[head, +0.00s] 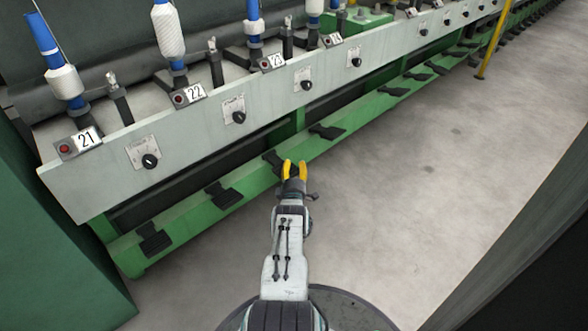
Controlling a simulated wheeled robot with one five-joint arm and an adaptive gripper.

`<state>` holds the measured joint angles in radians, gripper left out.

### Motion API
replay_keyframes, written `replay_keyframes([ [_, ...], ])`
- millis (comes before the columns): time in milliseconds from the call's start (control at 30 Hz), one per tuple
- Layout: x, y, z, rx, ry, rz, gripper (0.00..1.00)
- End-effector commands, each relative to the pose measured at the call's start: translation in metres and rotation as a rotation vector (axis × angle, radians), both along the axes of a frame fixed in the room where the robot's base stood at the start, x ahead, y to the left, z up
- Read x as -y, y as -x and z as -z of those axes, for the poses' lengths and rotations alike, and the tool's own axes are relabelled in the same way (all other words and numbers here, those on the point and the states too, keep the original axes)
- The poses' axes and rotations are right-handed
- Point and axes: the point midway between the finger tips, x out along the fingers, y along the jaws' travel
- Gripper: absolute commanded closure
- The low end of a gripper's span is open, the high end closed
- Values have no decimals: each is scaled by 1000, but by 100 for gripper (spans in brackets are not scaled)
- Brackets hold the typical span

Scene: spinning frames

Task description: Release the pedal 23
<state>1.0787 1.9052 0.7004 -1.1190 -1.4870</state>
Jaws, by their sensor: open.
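The label for 23 (276,61) is on the pale panel, beside a red button. The dark pedal that appears to be in line with it, pedal 23 (271,157), is on the green lower rail and is partly hidden by my gripper. My gripper (295,165) has two yellow fingers, spread open with nothing between them. It is at or just above the right side of this pedal. I cannot tell whether it touches the pedal, or whether the pedal is pressed down.
Other dark pedals stand along the green rail (190,213), including one at the left (155,241), one nearer (224,195) and one to the right (327,131). Spindles with blue and white bobbins (168,30) stand above. The grey floor (400,200) is open to the right. A yellow post (491,45) stands farther back.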

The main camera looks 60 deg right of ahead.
Motion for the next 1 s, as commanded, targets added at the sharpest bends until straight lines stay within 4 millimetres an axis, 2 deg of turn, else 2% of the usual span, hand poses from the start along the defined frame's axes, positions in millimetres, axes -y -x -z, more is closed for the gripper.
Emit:
replay_keyframes([
  [200, 0, 0, 0, 0, 0, 0, 63],
  [233, 0, 0, 0, 0, 0, 0, 60],
  [667, 0, 0, 0, 0, 0, 0, 99],
  [1000, 0, 0, 0, 0, 0, 0, 100],
])
